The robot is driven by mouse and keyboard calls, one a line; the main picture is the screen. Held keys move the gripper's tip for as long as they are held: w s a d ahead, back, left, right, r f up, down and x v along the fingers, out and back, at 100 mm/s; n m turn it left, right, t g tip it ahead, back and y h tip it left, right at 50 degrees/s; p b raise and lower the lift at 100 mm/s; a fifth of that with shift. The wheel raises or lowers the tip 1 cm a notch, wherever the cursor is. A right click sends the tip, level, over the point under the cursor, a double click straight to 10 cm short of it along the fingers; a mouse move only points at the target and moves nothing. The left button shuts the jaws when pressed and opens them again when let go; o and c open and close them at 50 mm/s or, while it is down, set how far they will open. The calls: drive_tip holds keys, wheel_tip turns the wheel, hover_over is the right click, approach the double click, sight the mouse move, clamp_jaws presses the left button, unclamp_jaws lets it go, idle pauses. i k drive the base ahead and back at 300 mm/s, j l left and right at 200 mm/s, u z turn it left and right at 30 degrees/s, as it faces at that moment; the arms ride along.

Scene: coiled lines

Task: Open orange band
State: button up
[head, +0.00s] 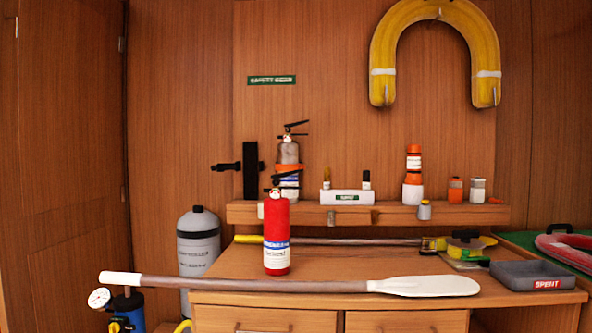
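An orange band (292,168) shows around the middle of a grey extinguisher (288,152) with a black handle, which stands upright at the back by the wall shelf. The band's lower left part is hidden by the black handle of a red extinguisher (276,235) standing upright on the desk in front. I cannot tell from here how the band fastens. A black bracket (250,170) is on the wall just left of the grey extinguisher. My gripper is not in view.
A paddle (330,285) lies across the desk's front. A grey tray (530,272) marked SPENT sits at the right. The shelf (400,214) holds an orange-and-white bottle (413,178) and small containers. A grey cylinder (198,248) stands left of the desk. The desk's middle right is fairly clear.

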sight(280, 168)
drive_tip(key=i+l+u, duration=0.1)
drive_tip(key=u, duration=0.5)
drive_tip(key=i+l+u, duration=0.1)
drive_tip(key=l+u, duration=0.15)
drive_tip(key=l, duration=0.35)
drive_tip(key=l+u, duration=0.25)
drive_tip(key=l, duration=0.35)
drive_tip(key=i, duration=0.05)
